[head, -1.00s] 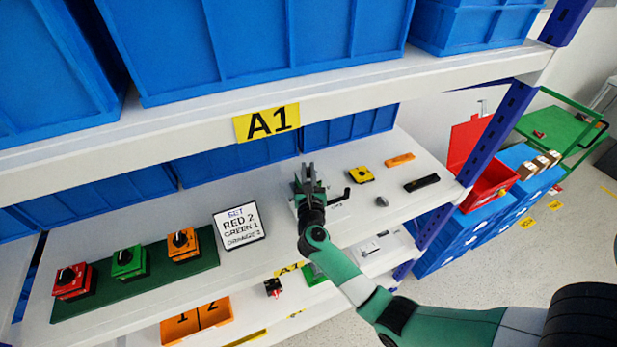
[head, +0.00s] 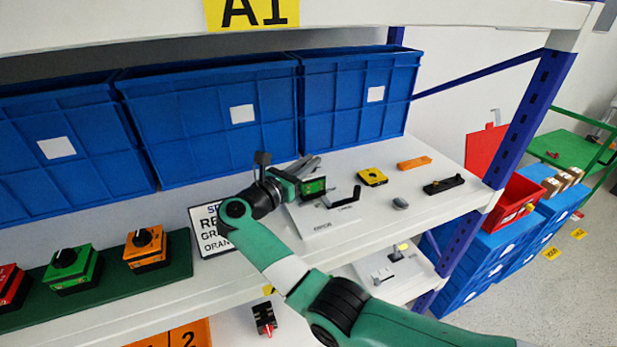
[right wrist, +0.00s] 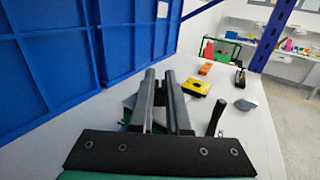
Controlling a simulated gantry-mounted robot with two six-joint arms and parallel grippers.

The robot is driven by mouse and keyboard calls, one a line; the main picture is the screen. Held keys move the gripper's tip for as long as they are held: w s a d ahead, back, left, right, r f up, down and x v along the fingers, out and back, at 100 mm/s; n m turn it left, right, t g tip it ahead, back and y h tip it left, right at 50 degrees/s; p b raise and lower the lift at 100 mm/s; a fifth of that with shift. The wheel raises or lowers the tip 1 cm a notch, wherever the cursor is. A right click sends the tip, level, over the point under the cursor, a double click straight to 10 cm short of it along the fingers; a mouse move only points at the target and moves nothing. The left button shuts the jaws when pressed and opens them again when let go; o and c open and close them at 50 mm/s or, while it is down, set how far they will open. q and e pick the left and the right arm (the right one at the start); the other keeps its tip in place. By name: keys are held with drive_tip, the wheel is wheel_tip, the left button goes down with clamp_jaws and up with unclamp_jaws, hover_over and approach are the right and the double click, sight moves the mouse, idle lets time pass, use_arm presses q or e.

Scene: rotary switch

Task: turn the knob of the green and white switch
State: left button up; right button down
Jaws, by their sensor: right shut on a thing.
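A white unit with a green panel (head: 313,187) stands on the shelf, with a black crank handle (head: 345,198) at its right side. My right gripper (head: 303,166) reaches over the unit from the left, its fingers pointing to the right. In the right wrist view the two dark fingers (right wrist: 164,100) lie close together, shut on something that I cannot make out. The unit is mostly hidden behind the gripper there. A green switch (head: 72,268) with a black, white-marked knob stands apart on a green board at the left. My left gripper is not in view.
An orange switch (head: 146,248) and a partly cut-off red switch (head: 10,287) share the green board (head: 180,265). A sign (head: 206,222) leans behind my right arm. Blue bins (head: 215,125) line the back. Yellow (head: 371,177), orange (head: 413,163) and black (head: 444,185) items lie right of the unit.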

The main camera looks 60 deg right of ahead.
idle(0.4)
drive_tip(key=c, duration=0.9)
unclamp_jaws()
drive_tip(key=shift+d, duration=0.1)
